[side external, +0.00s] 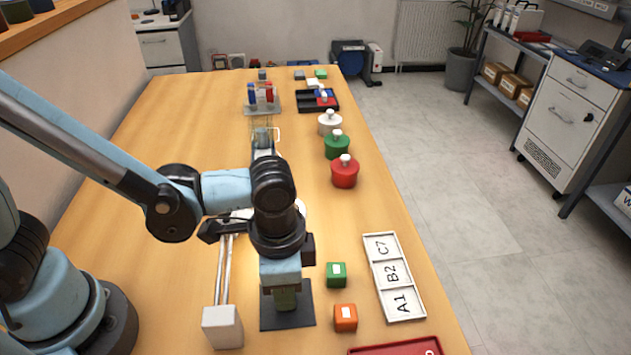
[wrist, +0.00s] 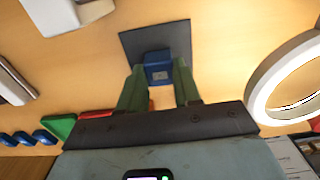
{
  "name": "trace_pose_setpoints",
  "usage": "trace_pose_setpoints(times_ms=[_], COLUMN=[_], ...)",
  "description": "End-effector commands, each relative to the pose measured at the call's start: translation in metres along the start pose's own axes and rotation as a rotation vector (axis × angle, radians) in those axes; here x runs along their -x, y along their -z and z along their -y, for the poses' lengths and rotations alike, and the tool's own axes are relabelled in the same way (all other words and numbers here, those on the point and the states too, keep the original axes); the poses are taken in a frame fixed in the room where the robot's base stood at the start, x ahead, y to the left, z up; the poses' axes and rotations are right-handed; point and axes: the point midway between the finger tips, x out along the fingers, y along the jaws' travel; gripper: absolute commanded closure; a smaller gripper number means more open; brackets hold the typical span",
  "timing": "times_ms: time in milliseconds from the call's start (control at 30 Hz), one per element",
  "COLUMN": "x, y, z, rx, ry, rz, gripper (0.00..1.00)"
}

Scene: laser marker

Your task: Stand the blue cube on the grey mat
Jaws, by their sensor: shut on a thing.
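The blue cube (wrist: 158,64) is between the two green fingers of my gripper (wrist: 160,79) in the wrist view, with a small pale label on its face. My gripper is shut on it. The dark grey mat (wrist: 137,43) lies behind the cube, which overlaps its middle and near edge in that view. In the side external view my gripper (side external: 285,299) points down over the grey mat (side external: 290,321). The cube is hidden there by the gripper. I cannot tell whether the cube touches the mat.
A green cube (side external: 336,274) and an orange cube (side external: 345,317) stand right of the mat, beside a white tray marked A1, B2, C7 (side external: 395,277). A white block with rails (side external: 222,327) stands left. A white ring (wrist: 260,95) is close at the wrist view's right.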

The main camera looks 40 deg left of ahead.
Motion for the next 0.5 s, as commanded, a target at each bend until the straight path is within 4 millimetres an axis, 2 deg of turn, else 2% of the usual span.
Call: trace_pose_setpoints(times_ms=[433,467,500], x=[-0.0058,-0.0061,-0.0058], y=[-0.0001,-0.0001,-0.0002], z=[-0.0002,-0.0002,-0.0002], rx=[0.000,0.000,0.000], ry=[0.000,0.000,0.000], rz=[0.000,0.000,0.000], gripper=[0.96,0.66,0.60])
